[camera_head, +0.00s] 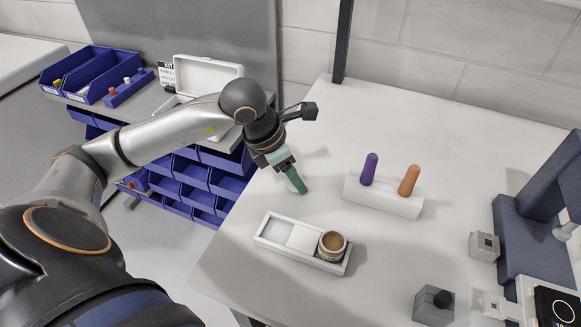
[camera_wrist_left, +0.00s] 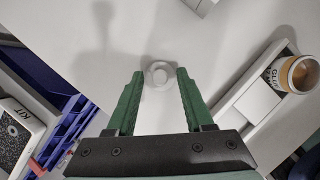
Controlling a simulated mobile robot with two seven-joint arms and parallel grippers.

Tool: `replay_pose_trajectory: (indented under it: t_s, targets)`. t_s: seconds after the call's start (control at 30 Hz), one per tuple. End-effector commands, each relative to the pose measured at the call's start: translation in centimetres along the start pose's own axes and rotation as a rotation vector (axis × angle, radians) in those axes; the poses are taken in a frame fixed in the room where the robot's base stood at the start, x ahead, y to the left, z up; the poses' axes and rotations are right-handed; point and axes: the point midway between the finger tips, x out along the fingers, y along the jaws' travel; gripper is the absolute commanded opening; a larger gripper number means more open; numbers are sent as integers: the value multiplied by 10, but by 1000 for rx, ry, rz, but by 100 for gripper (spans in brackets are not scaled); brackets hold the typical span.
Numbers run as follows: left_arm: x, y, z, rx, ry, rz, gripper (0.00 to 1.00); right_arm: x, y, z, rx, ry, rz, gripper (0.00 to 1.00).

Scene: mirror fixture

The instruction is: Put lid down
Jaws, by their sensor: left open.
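My left gripper (camera_head: 302,190) has green fingers and points down at the white table. In the left wrist view its fingers (camera_wrist_left: 161,72) stand apart. A small round whitish piece with a raised middle, apparently the lid (camera_wrist_left: 158,76), lies on the table between and just beyond the fingertips. I cannot make it out in the head view. A jar (camera_head: 332,245) with an open-looking brown top stands at the right end of a white tray (camera_head: 268,241); the jar also shows in the left wrist view (camera_wrist_left: 298,74). My right gripper is not in view.
A white stand (camera_head: 383,197) holds a purple peg (camera_head: 369,169) and an orange peg (camera_head: 409,180). Small grey blocks (camera_head: 434,306) and a dark blue fixture (camera_head: 535,235) stand at the right. Blue bins (camera_head: 75,70) and an open white case (camera_head: 205,76) are at the left. Table space lies between tray and stand.

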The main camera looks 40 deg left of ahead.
Motion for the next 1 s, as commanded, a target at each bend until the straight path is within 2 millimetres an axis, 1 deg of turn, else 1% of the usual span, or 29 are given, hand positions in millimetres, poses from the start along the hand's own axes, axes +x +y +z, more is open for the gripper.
replay_pose_trajectory:
  t_s: [0.07,0.17,0.4,0.5,0.6,0.7,0.8,1.0]
  targets:
    - [-5,0,2,0,0,0,52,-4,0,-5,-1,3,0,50]
    - [-17,2,2,0,-2,5,52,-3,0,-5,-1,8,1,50]
    - [-71,1,2,1,-4,6,52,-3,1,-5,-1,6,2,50]
    - [-91,1,2,1,-4,5,52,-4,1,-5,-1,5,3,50]
    - [-106,1,2,0,-2,4,52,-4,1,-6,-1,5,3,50]
    - [-117,1,2,0,-2,3,52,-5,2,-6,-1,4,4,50]
    - [-122,0,1,0,0,1,52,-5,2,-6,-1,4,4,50]
    - [-123,0,1,0,0,0,52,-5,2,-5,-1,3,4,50]
